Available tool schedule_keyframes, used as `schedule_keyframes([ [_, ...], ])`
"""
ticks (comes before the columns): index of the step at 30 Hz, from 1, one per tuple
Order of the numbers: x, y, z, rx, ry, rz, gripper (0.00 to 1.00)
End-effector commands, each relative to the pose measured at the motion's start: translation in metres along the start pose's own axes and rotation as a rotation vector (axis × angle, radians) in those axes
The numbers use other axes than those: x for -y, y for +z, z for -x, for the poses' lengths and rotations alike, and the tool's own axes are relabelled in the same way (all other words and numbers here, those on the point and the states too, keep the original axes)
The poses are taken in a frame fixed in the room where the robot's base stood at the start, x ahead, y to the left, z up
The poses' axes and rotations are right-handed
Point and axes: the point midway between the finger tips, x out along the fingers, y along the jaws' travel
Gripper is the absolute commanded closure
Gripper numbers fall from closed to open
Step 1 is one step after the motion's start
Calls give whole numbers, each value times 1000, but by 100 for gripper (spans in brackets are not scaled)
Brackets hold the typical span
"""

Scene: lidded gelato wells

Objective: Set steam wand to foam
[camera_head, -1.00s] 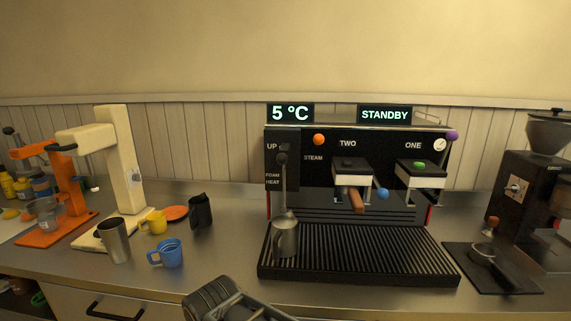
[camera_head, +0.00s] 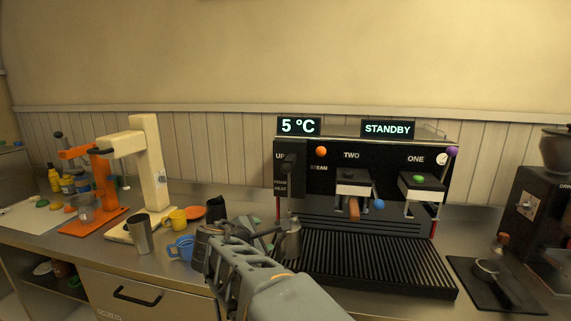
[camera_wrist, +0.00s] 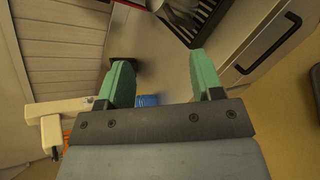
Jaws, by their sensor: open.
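The black espresso machine (camera_head: 385,205) stands on the counter. The steam wand lever (camera_head: 289,163) is on its left side panel, by labels UP, FOAM and HEAT; its exact setting is too small to tell. The wand hangs below it into a metal pitcher (camera_head: 293,241) at the drip tray's left end. My gripper (camera_head: 263,232) is left of the pitcher and below the lever, apart from the lever. In the wrist view its two green fingers (camera_wrist: 161,76) are spread with nothing held between them.
The display (camera_head: 388,129) reads STANDBY, the other 5 °C. Left of my gripper stand a blue cup (camera_head: 181,248), a yellow cup (camera_head: 176,219), a metal cup (camera_head: 142,234) and a cream stand (camera_head: 150,165). A grinder (camera_head: 540,205) is at right. The wall above is clear.

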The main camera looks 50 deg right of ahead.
Motion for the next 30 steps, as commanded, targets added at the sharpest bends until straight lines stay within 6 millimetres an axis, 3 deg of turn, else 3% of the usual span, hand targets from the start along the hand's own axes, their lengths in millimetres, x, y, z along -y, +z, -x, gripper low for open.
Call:
schedule_keyframes([
  [3,-43,34,-8,158,105,246,40],
  [9,-88,66,-12,350,197,533,40],
  [17,-111,83,-27,429,222,642,40],
  [30,-138,108,-100,426,222,640,40],
])
